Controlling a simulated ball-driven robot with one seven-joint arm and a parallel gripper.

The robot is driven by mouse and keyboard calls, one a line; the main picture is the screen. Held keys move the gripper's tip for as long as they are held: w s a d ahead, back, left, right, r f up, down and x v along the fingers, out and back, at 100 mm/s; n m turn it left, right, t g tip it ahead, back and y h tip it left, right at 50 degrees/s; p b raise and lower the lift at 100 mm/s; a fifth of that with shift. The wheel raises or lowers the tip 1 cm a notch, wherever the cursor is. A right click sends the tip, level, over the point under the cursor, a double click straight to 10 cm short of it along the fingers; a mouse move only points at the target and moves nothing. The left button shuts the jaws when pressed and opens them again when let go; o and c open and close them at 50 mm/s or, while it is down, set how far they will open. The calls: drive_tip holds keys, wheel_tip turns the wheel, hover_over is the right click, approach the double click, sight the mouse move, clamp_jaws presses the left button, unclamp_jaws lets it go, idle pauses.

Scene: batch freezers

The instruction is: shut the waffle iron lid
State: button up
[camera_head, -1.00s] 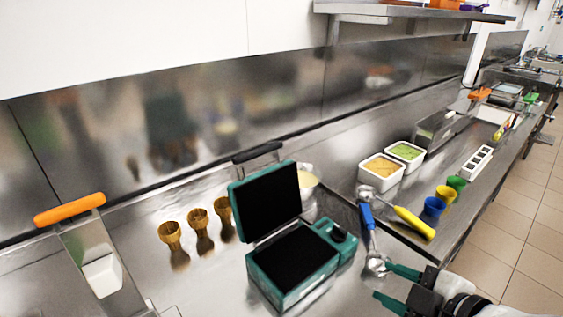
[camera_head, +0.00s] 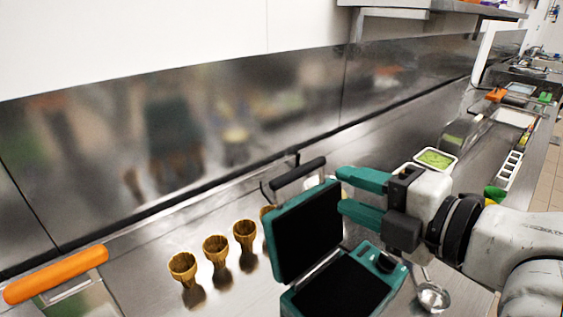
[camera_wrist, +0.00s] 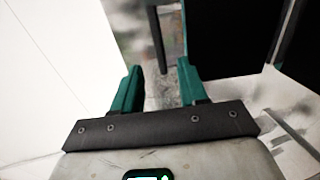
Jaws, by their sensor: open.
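The waffle iron has a teal body and black plates. Its lid (camera_head: 306,232) stands raised and tilted back, over the base (camera_head: 345,288), whose lower edge is cut off in the head view. A black bar handle (camera_head: 299,173) is at the lid's top edge. My gripper (camera_head: 341,190) has teal fingers and is open, with the fingertips close to the lid's upper right side, near the handle. In the wrist view, a dark bar (camera_wrist: 157,38) lies beyond the gap between the fingers (camera_wrist: 158,88), and the lid is at right. I cannot tell whether anything touches.
Several golden cones (camera_head: 216,249) stand left of the iron. An orange-handled item (camera_head: 56,273) is at far left. A tub with green contents (camera_head: 436,160) and a metal scoop (camera_head: 433,296) are on the right. The steel back wall (camera_head: 190,150) rises behind.

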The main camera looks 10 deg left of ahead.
sight(303, 174)
drive_tip(key=p+x, duration=0.2)
drive_tip(key=x, duration=0.9)
drive_tip(key=shift+a+r, duration=0.15)
clamp_jaws()
idle(0.4)
